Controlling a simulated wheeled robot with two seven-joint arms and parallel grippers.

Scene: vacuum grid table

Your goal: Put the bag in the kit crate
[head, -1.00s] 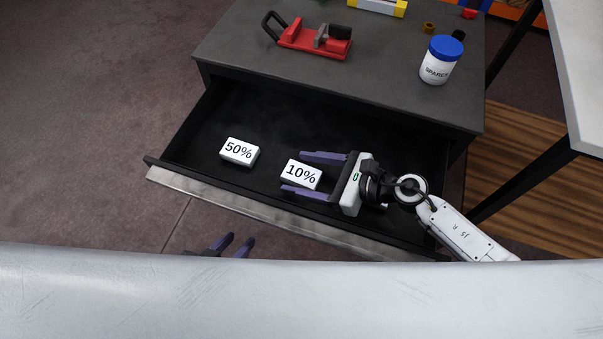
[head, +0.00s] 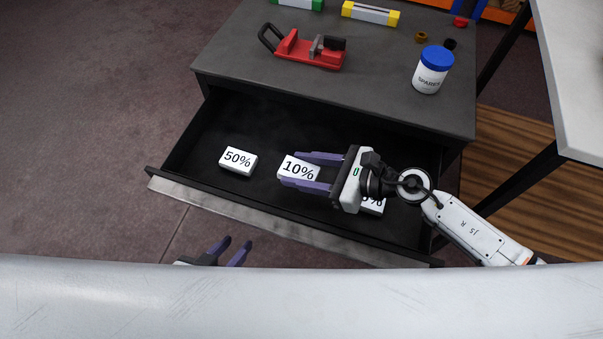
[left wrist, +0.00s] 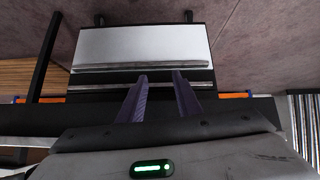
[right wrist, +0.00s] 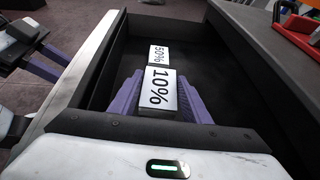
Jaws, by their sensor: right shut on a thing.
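A white block-shaped packet marked 10% (head: 299,172) is in the open dark drawer. My right gripper (head: 289,169) is shut on it, one purple finger along each side; the right wrist view shows the packet (right wrist: 158,90) between the fingers. Whether it is clear of the drawer floor I cannot tell. A similar packet marked 50% (head: 238,160) lies to its left. A third white packet (head: 372,206) is partly hidden under my right gripper. My left gripper (head: 231,246) is open and empty in front of the drawer. I see nothing clearly recognisable as a kit crate.
The drawer (head: 270,222) is pulled out below a dark cabinet top (head: 300,90). On top are a red clamp tool (head: 308,50), a blue-lidded white jar (head: 432,72) and a yellow-ended item (head: 370,13). A pale table (head: 575,80) stands at the right.

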